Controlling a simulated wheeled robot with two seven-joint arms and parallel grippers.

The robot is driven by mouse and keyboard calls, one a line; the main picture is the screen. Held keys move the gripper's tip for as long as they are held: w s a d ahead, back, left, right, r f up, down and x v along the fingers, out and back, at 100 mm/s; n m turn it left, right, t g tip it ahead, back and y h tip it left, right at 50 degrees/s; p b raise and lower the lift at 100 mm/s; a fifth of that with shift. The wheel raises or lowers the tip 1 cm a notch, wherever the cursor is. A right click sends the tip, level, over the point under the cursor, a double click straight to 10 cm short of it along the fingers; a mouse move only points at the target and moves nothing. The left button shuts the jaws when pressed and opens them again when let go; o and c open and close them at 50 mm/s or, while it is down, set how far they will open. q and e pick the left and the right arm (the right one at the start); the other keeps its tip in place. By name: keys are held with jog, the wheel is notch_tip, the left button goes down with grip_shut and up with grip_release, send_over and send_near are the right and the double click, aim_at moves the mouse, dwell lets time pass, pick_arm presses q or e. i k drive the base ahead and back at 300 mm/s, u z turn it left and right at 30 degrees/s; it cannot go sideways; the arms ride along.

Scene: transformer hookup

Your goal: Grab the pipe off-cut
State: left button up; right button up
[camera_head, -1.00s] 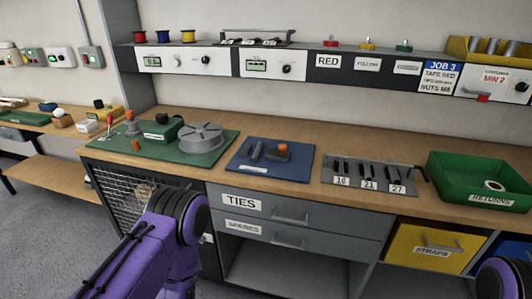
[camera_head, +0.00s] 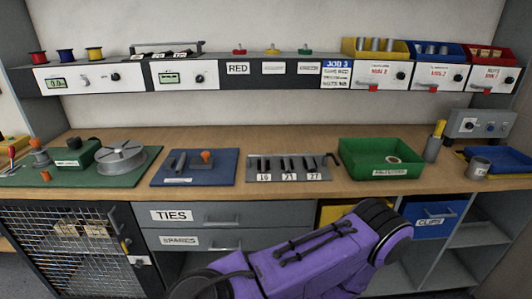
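A short grey cylinder (camera_head: 478,168) stands upright on the bench at the far right, in front of a blue tray. It looks like the pipe off-cut, but I cannot be sure. A dark bar-like piece (camera_head: 180,163) lies on the blue mat (camera_head: 217,177), beside a block with an orange knob (camera_head: 206,157). A purple link of one of my arms (camera_head: 310,262) crosses the lower middle of the view, in front of the drawers and below the bench top. Neither gripper shows.
A blue tray (camera_head: 515,163) lies at the right end. A tool rack (camera_head: 290,181) is in the middle. The wooden front strip of the bench (camera_head: 290,197) is mostly clear.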

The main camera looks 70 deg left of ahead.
aim_at(182, 160)
jog(key=z, duration=0.55)
jog(key=k, duration=1.65)
jog(key=u, duration=1.8)
